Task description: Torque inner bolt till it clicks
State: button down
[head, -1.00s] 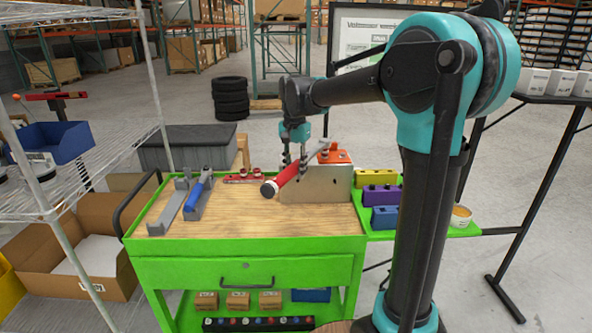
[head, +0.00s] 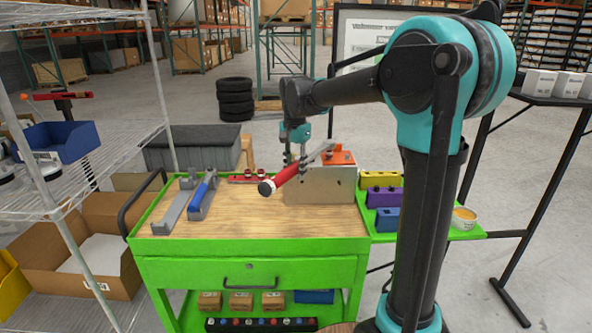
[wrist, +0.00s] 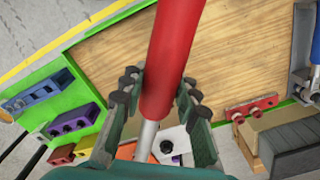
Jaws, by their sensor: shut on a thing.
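My gripper (head: 293,156) is shut on the red handle of a torque wrench (head: 285,176). In the wrist view my gripper's fingers (wrist: 162,92) sit on both sides of the red wrench handle (wrist: 172,50). The wrench is tilted, with its dark handle end toward the cart's front left and its grey head over the fixture. The fixture is a metal block (head: 325,184) with an orange part (head: 338,156) on top.
A blue-handled tool (head: 203,193) lies in a grey holder on the green cart's wooden top (head: 250,222). A red rack (head: 247,179) is behind. Yellow, purple and blue blocks (head: 384,197) sit on the right side shelf. The front of the top is clear.

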jog(key=shift+r, duration=1.05)
dwell(0.5)
